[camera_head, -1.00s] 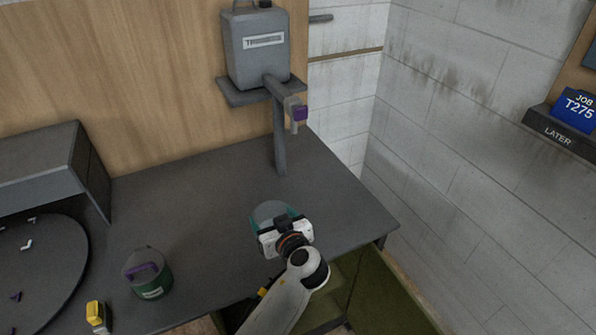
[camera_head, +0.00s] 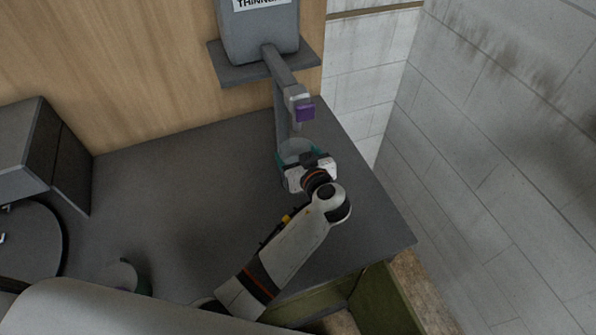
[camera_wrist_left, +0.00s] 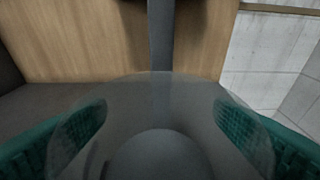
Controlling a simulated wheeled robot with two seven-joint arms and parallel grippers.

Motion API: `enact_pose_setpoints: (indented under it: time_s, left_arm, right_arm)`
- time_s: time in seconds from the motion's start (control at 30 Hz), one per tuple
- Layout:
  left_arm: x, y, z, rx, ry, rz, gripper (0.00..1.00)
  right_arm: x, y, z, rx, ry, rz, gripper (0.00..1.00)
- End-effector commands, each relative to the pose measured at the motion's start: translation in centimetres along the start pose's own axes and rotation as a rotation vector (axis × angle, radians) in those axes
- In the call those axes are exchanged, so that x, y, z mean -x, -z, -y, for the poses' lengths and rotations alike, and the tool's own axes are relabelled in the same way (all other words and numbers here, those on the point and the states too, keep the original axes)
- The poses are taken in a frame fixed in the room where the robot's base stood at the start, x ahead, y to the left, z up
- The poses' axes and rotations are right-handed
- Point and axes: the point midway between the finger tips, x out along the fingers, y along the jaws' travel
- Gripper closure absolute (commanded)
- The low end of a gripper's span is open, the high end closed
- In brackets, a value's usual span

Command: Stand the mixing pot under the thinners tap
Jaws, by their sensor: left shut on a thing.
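The mixing pot (camera_head: 297,148), a clear, see-through round vessel, is held upright by my left gripper (camera_head: 302,163). In the left wrist view the pot (camera_wrist_left: 160,95) fills the space between the two teal fingers, which are shut on its sides. In the head view the pot appears just below the spout and in front of the post. I cannot tell whether its base touches the bench, as the gripper hides it.
The grey thinners tank (camera_head: 259,32) sits on a shelf above the tap. The bench (camera_head: 180,190) is clear in its middle. A grey box (camera_head: 30,150), a dark round plate (camera_head: 28,240) and a partly hidden can (camera_head: 122,277) are at left. A block wall (camera_head: 490,150) stands at right.

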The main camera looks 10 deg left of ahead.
Motion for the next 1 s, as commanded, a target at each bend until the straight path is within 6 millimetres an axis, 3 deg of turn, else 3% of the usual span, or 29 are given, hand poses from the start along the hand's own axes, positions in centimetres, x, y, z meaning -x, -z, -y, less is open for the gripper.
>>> enact_pose_setpoints:
  time_s: [0.33, 0.77, 0.8, 0.9, 1.0]
  left_arm:
    - [-1.5, 4.5, 0.1, 0.0, 0.001, 0.004, 0.81]
    - [-1.6, 5.0, 0.1, 0.004, 0.001, 0.004, 0.81]
    - [-1.6, 5.0, 0.0, 0.002, 0.001, 0.001, 0.2]
    - [-1.6, 5.0, 0.0, 0.002, 0.0, 0.001, 0.04]
    - [-1.6, 5.0, 0.0, 0.001, 0.0, 0.001, 0.02]
  right_arm:
    - [-2.8, 0.1, 0.0, 0.0, 0.0, 0.003, 1.0]
    - [-3.1, 0.1, -0.1, 0.0, 0.0, 0.003, 1.0]
    - [-3.1, 0.1, -0.1, 0.0, 0.0, 0.003, 1.0]
    - [-3.0, 0.1, -0.1, 0.0, 0.0, 0.003, 1.0]
    - [-3.0, 0.1, -0.1, 0.0, 0.0, 0.003, 1.0]
